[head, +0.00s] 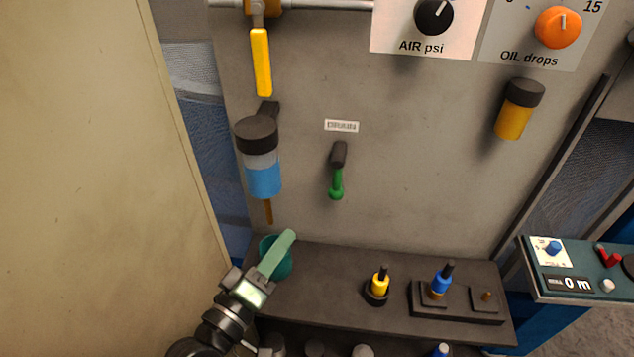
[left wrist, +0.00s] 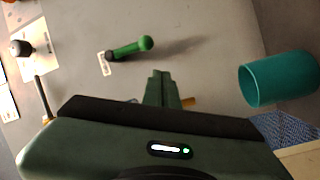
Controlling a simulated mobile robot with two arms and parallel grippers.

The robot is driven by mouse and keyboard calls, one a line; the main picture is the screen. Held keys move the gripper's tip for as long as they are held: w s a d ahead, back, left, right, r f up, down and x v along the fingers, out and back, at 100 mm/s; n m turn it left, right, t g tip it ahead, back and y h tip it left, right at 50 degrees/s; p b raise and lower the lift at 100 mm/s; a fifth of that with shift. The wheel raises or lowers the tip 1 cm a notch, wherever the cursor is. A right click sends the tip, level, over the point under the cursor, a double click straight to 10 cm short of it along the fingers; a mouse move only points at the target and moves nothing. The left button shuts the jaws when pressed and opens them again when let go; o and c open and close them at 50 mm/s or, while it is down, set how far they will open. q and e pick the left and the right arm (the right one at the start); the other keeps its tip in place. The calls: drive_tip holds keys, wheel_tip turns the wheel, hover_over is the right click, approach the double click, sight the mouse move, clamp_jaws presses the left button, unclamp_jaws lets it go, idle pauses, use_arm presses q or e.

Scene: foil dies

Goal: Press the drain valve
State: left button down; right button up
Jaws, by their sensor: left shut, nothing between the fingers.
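On the grey panel hangs a filter bowl (head: 262,178) with a black cap and blue liquid. A thin brown-brass stem (head: 268,211) sticks down from its bottom; this looks like the drain valve. My left gripper (head: 289,238) is shut and empty, its fingers pointing up and right, below and slightly right of the stem. In the left wrist view the shut fingers (left wrist: 162,80) have a brass-coloured piece (left wrist: 188,101) showing beside them, partly hidden; contact cannot be told. A teal cup (head: 270,246) stands below the stem, partly behind the fingers. My right gripper is not in view.
A green-tipped fitting (head: 337,185) juts from the panel under a small label (head: 341,126). A yellow lever (head: 261,62) hangs above the bowl. The dark shelf (head: 330,264) carries yellow (head: 380,283) and blue (head: 440,283) fittings. A beige wall (head: 95,180) stands close on the left.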

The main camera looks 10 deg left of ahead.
sight(338, 172)
use_arm(q)
drive_tip(key=r+n, duration=0.1)
drive_tip(key=r+n+p, duration=0.1)
drive_tip(key=r+n, duration=0.1)
drive_tip(key=w+r+n+g+h, duration=0.1)
drive_tip(key=shift+d+r+n, duration=0.2)
drive_tip(key=shift+r+n, duration=0.1)
drive_tip(key=shift+n, duration=0.1)
drive_tip(key=p+x, duration=0.2)
drive_tip(key=x, duration=0.8)
drive_tip(key=shift+p, duration=0.3)
drive_tip(key=shift+s+d+f, duration=0.1)
drive_tip(key=shift+f, duration=0.1)
